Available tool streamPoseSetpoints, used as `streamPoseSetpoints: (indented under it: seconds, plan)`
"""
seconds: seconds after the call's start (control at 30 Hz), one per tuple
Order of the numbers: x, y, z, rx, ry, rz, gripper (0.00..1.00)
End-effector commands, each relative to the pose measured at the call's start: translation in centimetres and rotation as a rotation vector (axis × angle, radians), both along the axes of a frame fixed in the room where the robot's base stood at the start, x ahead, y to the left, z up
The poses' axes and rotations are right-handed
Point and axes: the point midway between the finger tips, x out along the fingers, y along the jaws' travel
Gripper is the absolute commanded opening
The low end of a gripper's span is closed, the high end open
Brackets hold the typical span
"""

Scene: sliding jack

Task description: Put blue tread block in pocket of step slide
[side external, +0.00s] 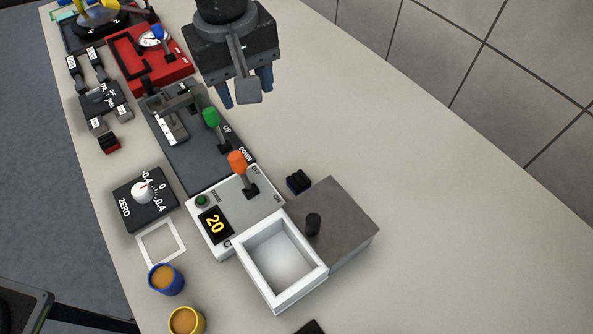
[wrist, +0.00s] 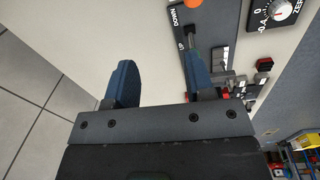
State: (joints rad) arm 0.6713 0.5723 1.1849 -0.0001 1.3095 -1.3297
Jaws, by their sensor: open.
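My gripper (side external: 247,96) hangs high over the table at the top middle of the side view, with its two blue fingers apart and nothing between them. In the wrist view my gripper (wrist: 158,62) is also open and empty. A dark jack panel (side external: 195,155) marked UP and DOWN lies left of and below it, with a green-knobbed lever (side external: 211,117). A pale slide mechanism (side external: 172,128) sits on that panel; I cannot make out its pocket. A small dark ridged block (side external: 298,181) lies beside the grey plate; I cannot tell if it is the blue tread block.
A white open box (side external: 310,281) stands by a grey plate (side external: 355,225) with a black knob. An orange-levered panel (side external: 209,238), a ZERO dial box (side external: 130,212), a blue cup (side external: 152,281), a yellow cup (side external: 172,325) and a red panel (side external: 130,67) stand around. The table's right side is clear.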

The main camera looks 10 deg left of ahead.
Motion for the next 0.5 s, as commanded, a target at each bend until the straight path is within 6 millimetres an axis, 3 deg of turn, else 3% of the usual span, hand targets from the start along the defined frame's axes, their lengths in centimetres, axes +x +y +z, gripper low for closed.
streamPoseSetpoints:
  seconds: [0.03, 0.1, 0.2, 0.33, 0.5]
  plan:
    - [-0.3, -2.2, -1.6, 0.011, 0.019, 0.021, 0.49]
    - [-0.8, -4.3, -3.1, 0.022, 0.036, 0.058, 0.49]
    - [-1.4, -6.3, -4.7, 0.036, 0.053, 0.099, 0.49]
    - [-1.8, -7.4, -5.7, 0.043, 0.061, 0.123, 0.49]
    - [-1.8, -7.4, -8.1, 0.047, 0.065, 0.129, 0.49]
